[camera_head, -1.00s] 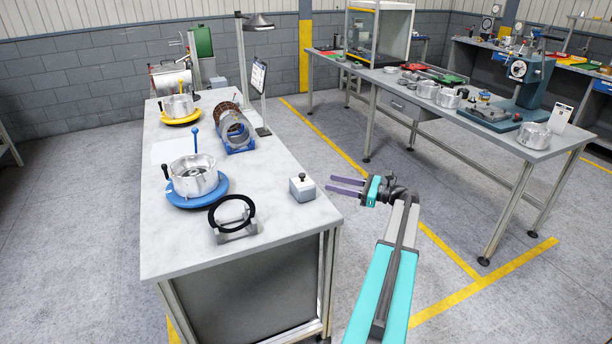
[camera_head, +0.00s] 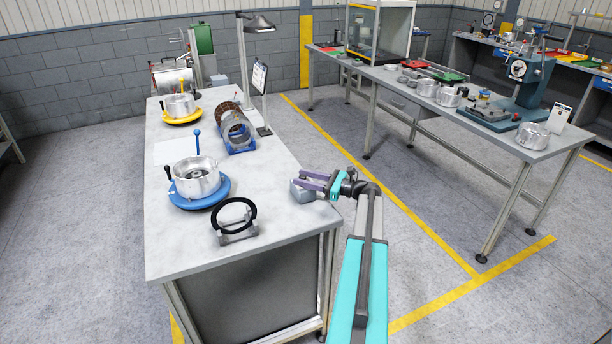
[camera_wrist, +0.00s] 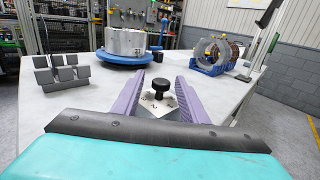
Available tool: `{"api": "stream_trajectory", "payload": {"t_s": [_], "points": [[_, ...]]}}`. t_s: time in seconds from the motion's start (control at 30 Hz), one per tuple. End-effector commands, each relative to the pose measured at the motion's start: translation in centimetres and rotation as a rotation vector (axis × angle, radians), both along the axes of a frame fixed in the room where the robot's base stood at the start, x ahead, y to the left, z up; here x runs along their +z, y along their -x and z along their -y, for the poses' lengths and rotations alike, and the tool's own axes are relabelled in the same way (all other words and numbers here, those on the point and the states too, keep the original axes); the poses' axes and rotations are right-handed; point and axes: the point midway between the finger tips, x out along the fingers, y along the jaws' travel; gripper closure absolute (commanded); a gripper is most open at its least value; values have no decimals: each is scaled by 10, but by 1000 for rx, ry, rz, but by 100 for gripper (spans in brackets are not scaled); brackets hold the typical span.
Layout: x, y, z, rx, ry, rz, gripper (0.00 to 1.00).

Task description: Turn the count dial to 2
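The count dial is a small grey box with a black knob; its box (camera_head: 302,192) stands near the right edge of the near table. In the wrist view the black knob (camera_wrist: 160,87) rises from the box's pale top plate (camera_wrist: 158,106), where a 2 and other small marks show. My gripper (camera_head: 308,180) is at the dial in the head view and hides its knob there. In the wrist view my gripper's (camera_wrist: 168,84) purple fingers are apart, one on each side of the knob, with visible gaps. I cannot tell which number the knob points to.
On the same table a black ring stands on a grey holder (camera_head: 237,236), and a metal housing (camera_head: 196,178) sits on a blue round base (camera_head: 222,184). A blue cradle (camera_head: 240,149) holds rings farther back. Bare tabletop (camera_head: 265,185) lies left of the dial.

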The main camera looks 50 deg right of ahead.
Motion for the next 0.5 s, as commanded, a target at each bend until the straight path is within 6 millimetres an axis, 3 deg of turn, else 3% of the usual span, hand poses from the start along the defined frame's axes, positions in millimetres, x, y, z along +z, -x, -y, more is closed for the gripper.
{"api": "stream_trajectory", "payload": {"t_s": [0.37, 0.5], "points": [[0, -4, -1, -1, 0, 0, 61], [0, -4, -1, -2, 0, 0, 81]]}}
